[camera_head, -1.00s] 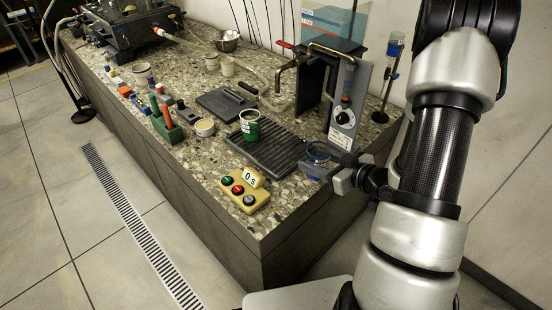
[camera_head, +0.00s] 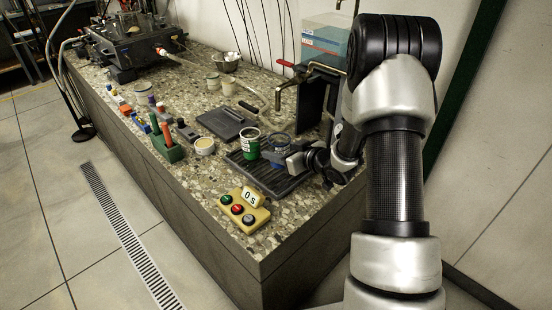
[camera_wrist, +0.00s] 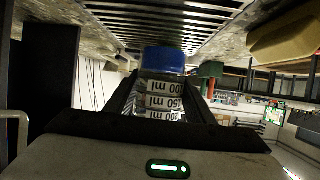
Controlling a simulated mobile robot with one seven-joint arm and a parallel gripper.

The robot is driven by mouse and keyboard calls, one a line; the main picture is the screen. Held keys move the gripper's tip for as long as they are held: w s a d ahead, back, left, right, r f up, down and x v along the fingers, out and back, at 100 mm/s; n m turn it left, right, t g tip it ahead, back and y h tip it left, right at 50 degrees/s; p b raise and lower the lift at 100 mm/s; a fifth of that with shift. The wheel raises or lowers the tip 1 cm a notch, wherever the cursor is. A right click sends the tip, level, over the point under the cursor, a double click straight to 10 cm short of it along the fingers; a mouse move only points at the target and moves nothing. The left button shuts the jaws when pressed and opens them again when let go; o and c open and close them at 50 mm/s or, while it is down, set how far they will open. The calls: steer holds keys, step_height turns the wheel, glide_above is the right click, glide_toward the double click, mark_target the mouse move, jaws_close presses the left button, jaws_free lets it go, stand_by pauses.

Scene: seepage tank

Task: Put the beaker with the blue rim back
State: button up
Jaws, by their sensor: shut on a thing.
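The beaker with the blue rim (camera_head: 281,139) is clear, and blue also shows low on it. My gripper (camera_head: 290,154) is shut on it from the right side. The beaker is upright over the back right part of the dark slatted tray (camera_head: 270,181); I cannot tell whether it touches the slats. In the wrist view the beaker (camera_wrist: 162,95) sits between the two dark fingers, its ml markings upside down and its blue end towards the slats.
A green beaker with a white label (camera_head: 250,144) stands on the tray, just left of the held one. A yellow button box (camera_head: 243,210) is in front. A dark flat plate (camera_head: 220,123) lies behind left. Bent metal taps and a dark upright panel (camera_head: 312,104) stand behind.

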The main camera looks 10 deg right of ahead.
steer(key=shift+w+a, duration=0.2)
steer(key=shift+w, duration=0.05)
steer(key=shift+w+a+f+b, duration=0.15)
steer(key=shift+f+b, duration=0.2)
steer(key=shift+f, duration=0.5)
steer(key=shift+w+f+b, duration=0.15)
steer(key=shift+f+b, duration=0.2)
steer(key=shift+f, duration=0.5)
steer(key=shift+f, duration=0.2)
steer(key=o, duration=1.2)
